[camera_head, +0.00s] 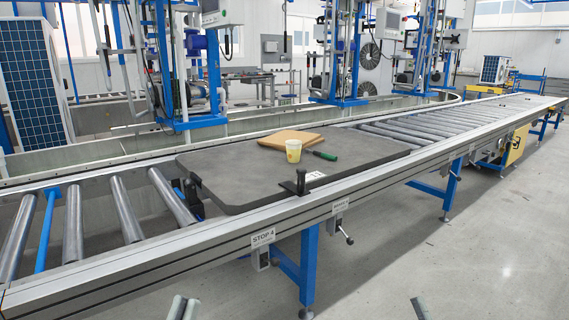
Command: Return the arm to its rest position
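My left gripper (184,308) shows only as two grey fingertips at the bottom edge, left of the middle. The tips stand a little apart with nothing seen between them. The tip of my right gripper (420,308) shows at the bottom edge, right of the middle. Only a small grey piece of it is in view, so its opening is hidden. Both are low in the picture, in front of the conveyor and apart from the things on it. The rest of both arms is out of view.
A roller conveyor (205,243) crosses the view. On it lies a dark grey board (235,175) with a yellow cup (293,151), a brown flat piece (289,139) and a green-handled tool (322,155). A black clamp (300,184) stands at its front edge. Floor at right is open.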

